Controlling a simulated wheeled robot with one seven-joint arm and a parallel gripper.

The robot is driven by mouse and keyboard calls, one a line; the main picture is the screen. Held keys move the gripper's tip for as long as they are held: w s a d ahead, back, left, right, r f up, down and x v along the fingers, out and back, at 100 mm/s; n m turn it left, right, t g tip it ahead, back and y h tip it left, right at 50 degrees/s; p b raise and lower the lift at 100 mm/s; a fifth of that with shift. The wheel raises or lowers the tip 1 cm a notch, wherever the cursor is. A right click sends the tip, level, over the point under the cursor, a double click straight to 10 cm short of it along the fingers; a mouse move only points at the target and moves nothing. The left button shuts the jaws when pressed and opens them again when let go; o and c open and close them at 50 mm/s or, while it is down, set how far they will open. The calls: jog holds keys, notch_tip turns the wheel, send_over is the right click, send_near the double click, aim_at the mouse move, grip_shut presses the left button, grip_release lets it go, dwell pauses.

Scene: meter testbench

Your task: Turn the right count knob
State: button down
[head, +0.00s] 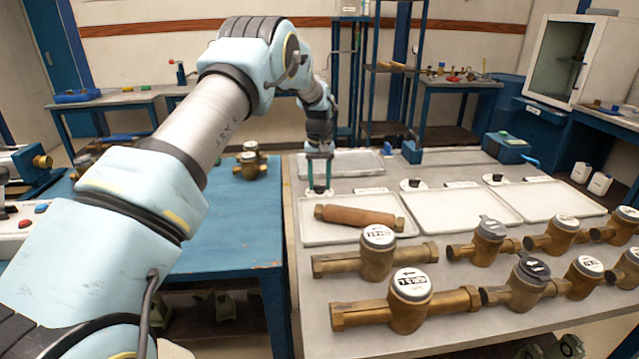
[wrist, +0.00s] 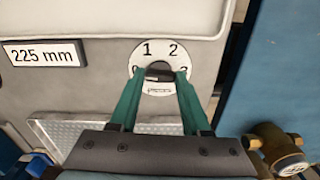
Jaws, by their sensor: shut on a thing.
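My gripper (head: 319,189) reaches down over the far left corner of the grey bench. In the wrist view my gripper (wrist: 160,75) has its two green fingers shut on a dark count knob (wrist: 158,73), one finger on each side. The knob sits on a round white dial (wrist: 158,57). The numbers 1 and 2 show above the knob; 0 and 3 are partly hidden by the fingers. I cannot tell which number the knob points at. Two other black knobs, a middle one (head: 412,184) and one farther right (head: 495,178), stand along the same row in the head view.
A 225 mm label (wrist: 44,54) lies left of the dial. A white tray (head: 312,235) with a brown pipe (head: 358,217) is near the gripper. Brass meters (head: 378,262) line the bench front. A blue table (head: 225,235) stands to the left.

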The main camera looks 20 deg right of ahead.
jog(key=m+b, duration=0.2)
jog(key=m, duration=0.3)
jog(key=shift+m+b, duration=0.3)
jog(key=m, duration=0.5)
jog(key=shift+b, duration=0.4)
jog(key=shift+r+m, duration=0.1)
jog(key=shift+m, duration=0.2)
jog(key=shift+c, duration=1.8)
grip_release()
notch_tip(320, 180, up, 11)
jog(key=b, duration=0.3)
